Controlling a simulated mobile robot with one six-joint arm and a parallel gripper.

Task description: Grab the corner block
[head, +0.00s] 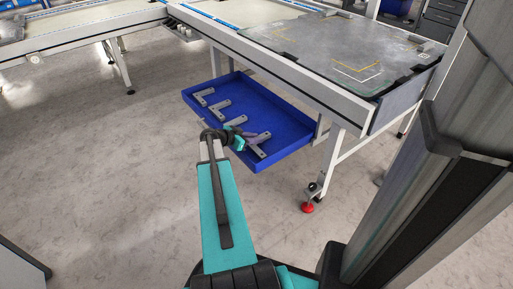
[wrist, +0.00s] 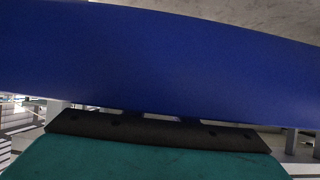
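Several grey L-shaped corner blocks lie in a row in a blue tray (head: 291,112) under the table. The far-left block (head: 203,98), the one after it (head: 219,111) and the nearest-right block (head: 259,150) show in the head view. Another block is partly hidden behind my arm. My gripper (head: 256,138) is at the tray's near side, close to the nearest-right block; contact cannot be told. Its fingers are too small to read there. The wrist view shows the tray's blue surface (wrist: 160,60) close up, with no block or fingertips visible.
The table's metal frame and grey top (head: 345,50) overhang the tray's far side. The floor (head: 110,170) to the left is clear.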

